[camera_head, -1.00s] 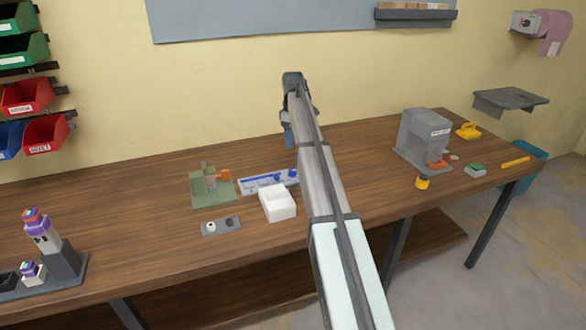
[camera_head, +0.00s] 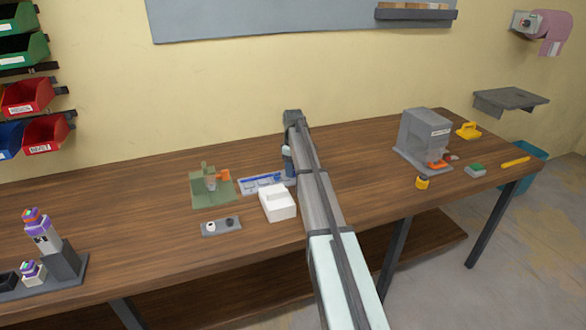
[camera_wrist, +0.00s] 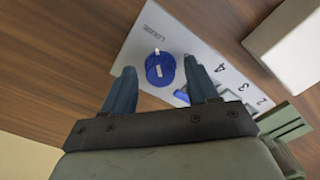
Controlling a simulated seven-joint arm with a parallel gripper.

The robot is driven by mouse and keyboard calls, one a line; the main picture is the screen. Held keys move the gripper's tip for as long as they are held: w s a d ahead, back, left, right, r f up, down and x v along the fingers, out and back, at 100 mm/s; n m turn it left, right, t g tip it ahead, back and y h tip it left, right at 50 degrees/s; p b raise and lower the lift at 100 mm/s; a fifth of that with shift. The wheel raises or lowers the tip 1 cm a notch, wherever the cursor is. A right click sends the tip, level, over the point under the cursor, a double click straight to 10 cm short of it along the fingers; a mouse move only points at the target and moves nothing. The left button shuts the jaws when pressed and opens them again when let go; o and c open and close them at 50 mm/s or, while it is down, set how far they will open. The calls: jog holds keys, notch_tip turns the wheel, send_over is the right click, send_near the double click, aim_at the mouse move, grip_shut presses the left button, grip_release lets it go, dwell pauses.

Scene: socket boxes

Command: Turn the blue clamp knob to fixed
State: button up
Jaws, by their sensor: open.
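The blue clamp knob (camera_wrist: 158,68) shows in the wrist view, round with a white pointer line across its top. It sits on a pale panel (camera_wrist: 142,40) near the printed word LOOSE, with numbers further along. My gripper (camera_wrist: 161,78) is open, one finger on each side of the knob in the picture. I cannot tell whether either finger touches it. In the head view the panel (camera_head: 258,184) lies on the bench. My gripper (camera_head: 289,168) is over its right end and hides the knob there.
A white open box (camera_head: 278,204) stands just in front of the panel. A green fixture (camera_head: 207,192) with an orange part is to its left, and a small grey holder (camera_head: 221,228) is in front. The grey machine (camera_head: 424,140) stands well to the right.

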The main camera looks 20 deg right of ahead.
jog(key=shift+f, duration=0.2)
jog(key=shift+c, duration=0.4)
jog(key=c, duration=1)
